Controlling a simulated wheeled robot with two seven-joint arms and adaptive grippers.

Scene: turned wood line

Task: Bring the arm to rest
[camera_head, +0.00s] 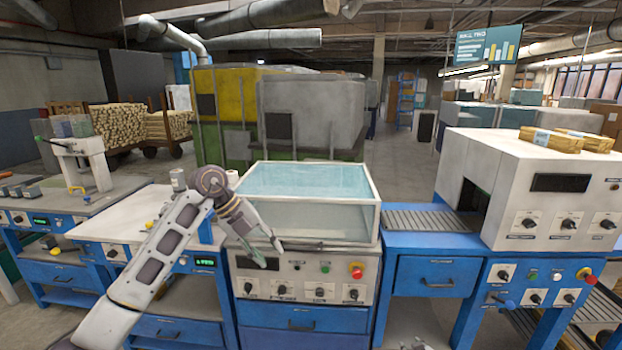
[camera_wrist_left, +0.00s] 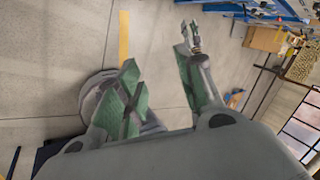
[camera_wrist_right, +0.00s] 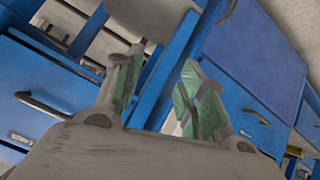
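My left arm reaches in from the lower left in the head view. Its gripper (camera_head: 270,254) points down and to the right, in front of the glass-walled tank on the middle machine. In the left wrist view the green-padded fingers of this gripper (camera_wrist_left: 156,68) stand apart with only floor behind the gap. In the right wrist view the fingers of my right gripper (camera_wrist_right: 158,72) are also apart, with nothing between them. Blue bench fronts show beyond it. In the head view only a small grey piece shows at the bottom edge, perhaps of my right arm.
The water tank (camera_head: 310,207) sits over a control panel with a red button (camera_head: 356,270). A roller conveyor (camera_head: 432,221) leads right to a white machine (camera_head: 560,190) with wrapped packs (camera_head: 551,140) on top. A white-topped bench (camera_head: 130,222) stands behind my left arm.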

